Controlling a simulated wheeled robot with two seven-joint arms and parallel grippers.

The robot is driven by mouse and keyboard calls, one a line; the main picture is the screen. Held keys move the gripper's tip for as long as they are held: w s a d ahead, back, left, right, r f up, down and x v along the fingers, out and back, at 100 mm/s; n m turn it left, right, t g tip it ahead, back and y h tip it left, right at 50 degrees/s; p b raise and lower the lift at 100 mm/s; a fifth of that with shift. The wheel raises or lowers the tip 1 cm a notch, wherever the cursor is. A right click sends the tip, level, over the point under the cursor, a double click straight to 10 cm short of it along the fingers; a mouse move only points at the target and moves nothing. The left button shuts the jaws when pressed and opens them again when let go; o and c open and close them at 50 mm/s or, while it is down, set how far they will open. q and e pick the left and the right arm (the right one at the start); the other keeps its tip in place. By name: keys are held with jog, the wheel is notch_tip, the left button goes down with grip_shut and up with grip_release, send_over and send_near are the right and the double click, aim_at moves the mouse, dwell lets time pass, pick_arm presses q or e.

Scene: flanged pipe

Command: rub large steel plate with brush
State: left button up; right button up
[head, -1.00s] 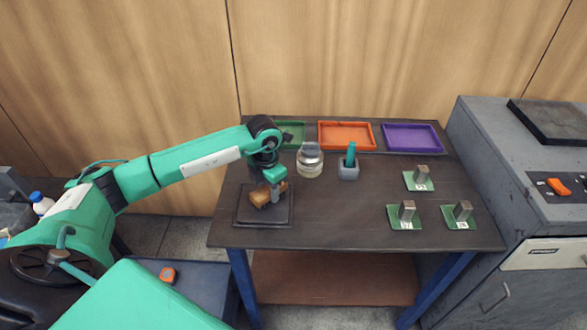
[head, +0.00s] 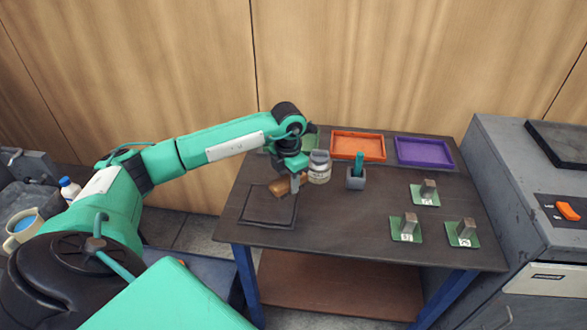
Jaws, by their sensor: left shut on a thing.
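The large steel plate (head: 266,210) is a dark, flat square lying on the left part of the table. My left gripper (head: 292,184) is shut on the brush (head: 279,190), which has a brown wooden body. The brush is at the far right corner of the plate, and part of it is hidden by the fingers. I cannot tell whether its underside touches the plate. My right gripper is not in view.
A glass jar (head: 319,167) stands close to the right of my left gripper. A grey holder with a teal handle (head: 356,178) is beside it. Green, orange (head: 358,146) and purple (head: 425,152) trays line the back. Three metal blocks on green cards (head: 405,229) stand at right.

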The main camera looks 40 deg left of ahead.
pick_arm(q)
notch_tip(320, 180, up, 3)
jog(key=shift+a+f+p, duration=0.1)
jog(key=shift+f+p, duration=0.1)
jog(key=shift+p, duration=0.3)
jog(key=shift+r, duration=0.15)
